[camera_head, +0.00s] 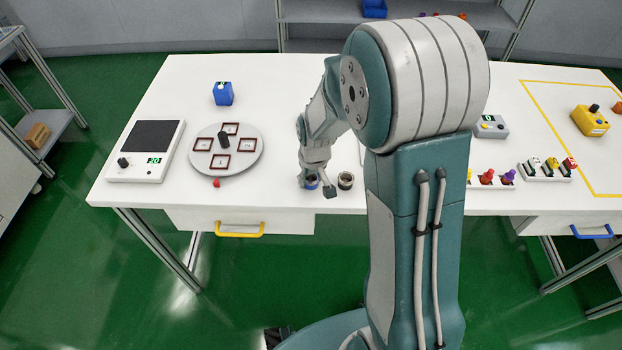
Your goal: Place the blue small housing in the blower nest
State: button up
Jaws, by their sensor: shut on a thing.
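My gripper (317,183) points down at the front edge of the white table, left of my upper arm. I cannot make out which thing is the blower nest; my arm hides part of the table.
A round grey turntable (196,163) with red-framed squares, a scale (145,152) and a blue box (222,94) stand at left. A small red piece (216,183) lies near the front edge. Coloured parts in racks (545,172) and a yellow box (590,121) are at right.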

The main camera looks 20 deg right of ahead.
jog(key=shift+r, duration=0.5)
jog(key=r, duration=0.2)
jog(key=shift+s+a+r, duration=0.1)
jog(key=shift+s+r, duration=0.1)
jog(key=shift+r, duration=0.15)
jog(key=s+a+r, duration=0.2)
jog(key=s+r, duration=0.7)
jog(key=s, duration=0.4)
jog(key=shift+s+a+r, duration=0.15)
jog(key=shift+s+a, duration=0.1)
jog(key=shift+s, duration=0.1)
